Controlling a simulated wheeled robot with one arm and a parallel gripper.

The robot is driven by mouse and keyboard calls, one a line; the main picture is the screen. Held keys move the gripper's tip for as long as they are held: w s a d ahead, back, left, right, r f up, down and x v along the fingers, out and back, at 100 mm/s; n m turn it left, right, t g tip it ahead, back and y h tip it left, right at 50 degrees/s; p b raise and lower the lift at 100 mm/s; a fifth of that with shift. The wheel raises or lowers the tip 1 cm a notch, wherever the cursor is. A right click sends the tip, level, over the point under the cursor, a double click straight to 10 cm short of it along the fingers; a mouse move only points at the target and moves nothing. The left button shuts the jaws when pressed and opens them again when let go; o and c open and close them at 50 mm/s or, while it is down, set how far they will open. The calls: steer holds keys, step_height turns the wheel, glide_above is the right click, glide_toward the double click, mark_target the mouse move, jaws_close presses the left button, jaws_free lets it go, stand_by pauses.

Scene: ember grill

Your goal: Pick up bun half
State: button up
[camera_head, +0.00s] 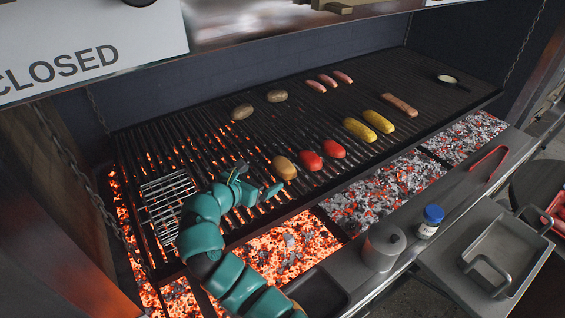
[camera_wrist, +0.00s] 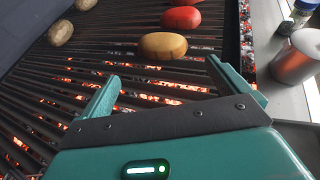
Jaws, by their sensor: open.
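A smooth tan oval (camera_head: 284,167), which looks like the bun half, lies on the grill grate (camera_head: 215,150) near its front edge, left of two red ovals. In the wrist view the tan oval (camera_wrist: 162,46) is just beyond the fingertips, roughly centred between them. My gripper (camera_head: 262,178) is open and empty, low over the grate and left of the tan oval. In the wrist view my gripper (camera_wrist: 162,70) has its two teal fingers spread wide, with only grate bars and glowing coals between them.
Red ovals (camera_head: 309,160) lie close to the right of the tan one. Two brownish ovals (camera_head: 277,96), sausages (camera_head: 328,80) and corn cobs (camera_head: 359,130) lie further off. A wire basket (camera_head: 166,203) is left of my arm. A metal pot (camera_head: 383,246) stands on the front ledge.

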mark_target(279, 169)
steer(key=p+x, duration=0.1)
steer(key=x, duration=0.4)
steer(key=shift+w+d, duration=0.1)
steer(key=shift+w, duration=0.05)
steer(key=p+x, duration=0.3)
steer(key=x, duration=0.1)
steer(key=shift+d, duration=0.2)
steer(key=shift+w+d+f, duration=0.2)
steer(key=shift+w+f, duration=0.15)
steer(key=c, duration=0.7)
